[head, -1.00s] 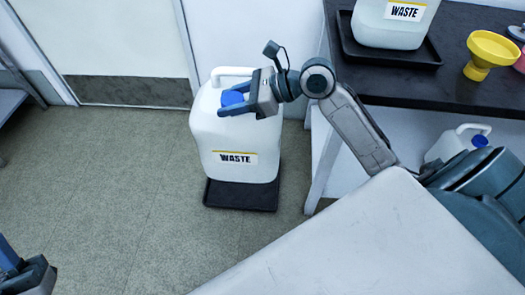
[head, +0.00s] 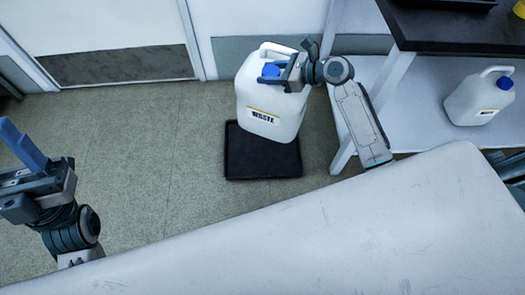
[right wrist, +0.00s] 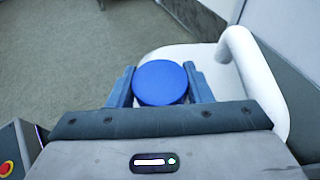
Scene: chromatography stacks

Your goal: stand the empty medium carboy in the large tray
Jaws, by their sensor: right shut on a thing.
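A white carboy (head: 268,100) with a WASTE label, a blue cap and a handle is in the middle of the head view, slightly tilted. My right gripper (head: 284,74) is shut on its blue cap (right wrist: 160,82), with one finger on each side. A black tray (head: 255,160) lies on the floor below the carboy. Much of its inner surface shows, and the carboy looks raised above it. The carboy's contents cannot be made out. My left gripper (head: 22,150) is at the left edge, away from the carboy; its opening is unclear.
A smaller white carboy (head: 478,98) with a blue cap stands on the shelf under the dark bench (head: 450,30). Another dark tray (head: 440,3) shows at the bench's top edge.

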